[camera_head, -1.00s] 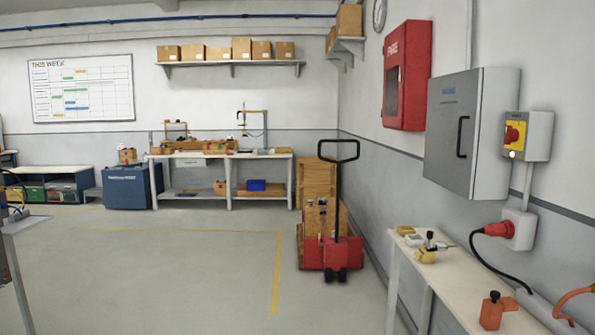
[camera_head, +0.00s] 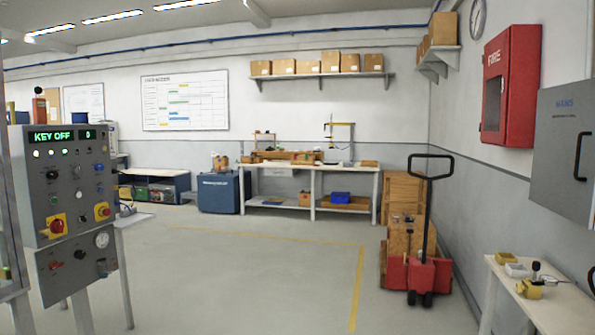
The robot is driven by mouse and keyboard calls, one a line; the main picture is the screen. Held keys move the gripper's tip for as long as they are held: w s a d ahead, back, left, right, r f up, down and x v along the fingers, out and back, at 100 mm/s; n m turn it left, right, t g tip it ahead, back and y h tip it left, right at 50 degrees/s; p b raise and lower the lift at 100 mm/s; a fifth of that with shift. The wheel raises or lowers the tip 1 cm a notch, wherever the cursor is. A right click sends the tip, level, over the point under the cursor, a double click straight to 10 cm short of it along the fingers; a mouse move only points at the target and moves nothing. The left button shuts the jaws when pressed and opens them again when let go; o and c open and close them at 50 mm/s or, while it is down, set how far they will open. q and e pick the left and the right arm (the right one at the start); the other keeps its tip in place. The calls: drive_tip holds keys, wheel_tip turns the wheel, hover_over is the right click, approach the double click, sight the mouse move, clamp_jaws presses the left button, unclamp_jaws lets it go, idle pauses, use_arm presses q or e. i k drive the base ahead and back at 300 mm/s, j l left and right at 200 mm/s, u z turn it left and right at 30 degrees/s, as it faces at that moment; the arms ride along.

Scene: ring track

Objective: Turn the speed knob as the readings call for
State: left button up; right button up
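A grey control panel (camera_head: 66,170) stands at the left edge of the head view. Its green display (camera_head: 62,135) reads "KEY OFF" with a digit beside it that looks like 8 or 9. Several small knobs and lamps cover its face, with a red button on a yellow base (camera_head: 56,226) and another yellow-and-red control (camera_head: 102,211). Below is a lower box (camera_head: 78,262) with a round gauge (camera_head: 102,240). I cannot tell which knob is the speed knob. Neither of my grippers is in view.
A red pallet truck (camera_head: 421,273) with wooden crates stands at the right of centre. A bench (camera_head: 507,283) runs along the right wall below a grey cabinet (camera_head: 566,150). A workbench (camera_head: 345,168) stands at the back. The floor between (camera_head: 230,285) is clear.

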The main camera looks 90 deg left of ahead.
sight(76, 170)
drive_tip(key=u, duration=4.1)
